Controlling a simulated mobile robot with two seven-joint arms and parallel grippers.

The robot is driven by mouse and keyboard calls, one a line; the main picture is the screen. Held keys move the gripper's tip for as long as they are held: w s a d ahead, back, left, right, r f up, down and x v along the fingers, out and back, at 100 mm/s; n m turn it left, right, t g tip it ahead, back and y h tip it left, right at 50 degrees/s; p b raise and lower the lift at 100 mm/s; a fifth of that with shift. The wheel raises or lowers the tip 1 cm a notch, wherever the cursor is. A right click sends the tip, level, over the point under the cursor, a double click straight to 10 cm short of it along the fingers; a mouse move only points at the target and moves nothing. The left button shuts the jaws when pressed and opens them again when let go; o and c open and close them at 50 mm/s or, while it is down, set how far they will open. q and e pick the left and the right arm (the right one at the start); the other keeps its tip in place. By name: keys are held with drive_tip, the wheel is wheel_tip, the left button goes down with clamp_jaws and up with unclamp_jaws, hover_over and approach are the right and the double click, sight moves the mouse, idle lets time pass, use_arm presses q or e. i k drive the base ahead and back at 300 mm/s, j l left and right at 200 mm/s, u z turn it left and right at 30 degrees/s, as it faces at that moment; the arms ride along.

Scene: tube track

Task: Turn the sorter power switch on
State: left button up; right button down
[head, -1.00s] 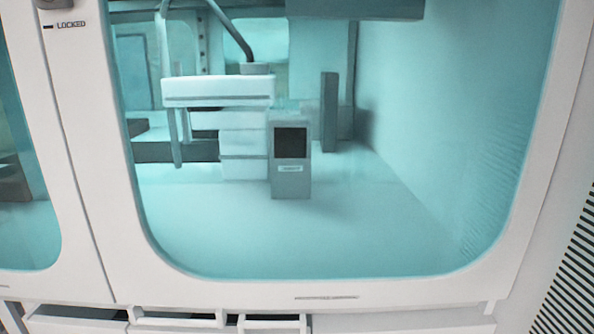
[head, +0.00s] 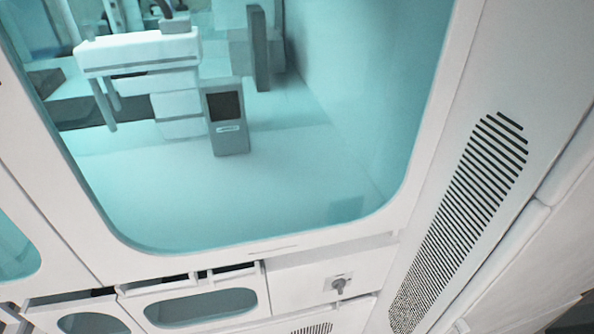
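A small grey rotary knob or key-like switch (head: 339,286) sits on a light square plate on the white front panel, below the right part of the large window in the head view. It may be the power switch; any label is too small to read, and I cannot tell its setting. Neither of my grippers shows in the head view.
A teal-tinted window (head: 270,190) fills the upper part, with a white machine and a grey box with a dark screen (head: 226,106) behind it. Drawers with teal windows (head: 201,306) lie below. A slotted vent (head: 460,215) is on the right side panel.

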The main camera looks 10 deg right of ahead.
sight(339, 284)
drive_tip(key=z, duration=0.75)
drive_tip(key=i+l+u, duration=0.25)
drive_tip(key=l, duration=0.15)
drive_tip(key=i+j+u, duration=0.15)
drive_tip(key=j, duration=0.15)
drive_tip(key=k, duration=0.05)
